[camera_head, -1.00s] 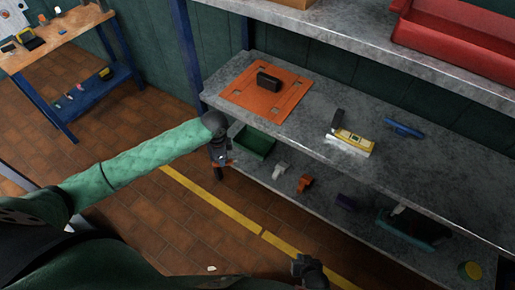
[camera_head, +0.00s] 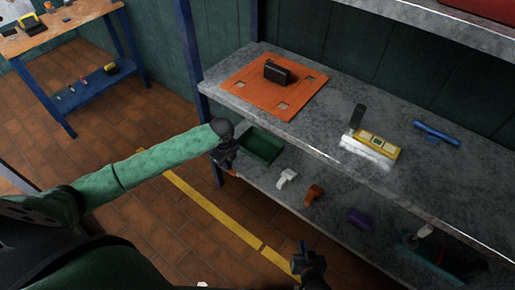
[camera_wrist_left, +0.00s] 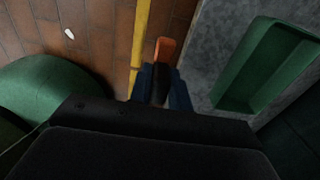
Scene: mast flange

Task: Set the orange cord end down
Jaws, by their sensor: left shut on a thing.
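My left gripper (camera_wrist_left: 160,88) is shut on the orange cord end (camera_wrist_left: 164,52), which sticks out past the fingers in the left wrist view. The gripper is just left of a green tray (camera_head: 262,146). In the wrist view the cord end is left of the tray, over the floor side of the shelf edge. My right gripper (camera_head: 300,258) is at the bottom, over the floor; its fingers are too dark to read.
The upper shelf holds an orange mat (camera_head: 245,92) with a black block (camera_head: 277,72), a yellow device (camera_head: 377,146) and a blue tool (camera_head: 437,134). The lower shelf holds a white piece (camera_head: 286,178), an orange piece (camera_head: 313,194) and a purple piece (camera_head: 360,218). Blue posts stand at left.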

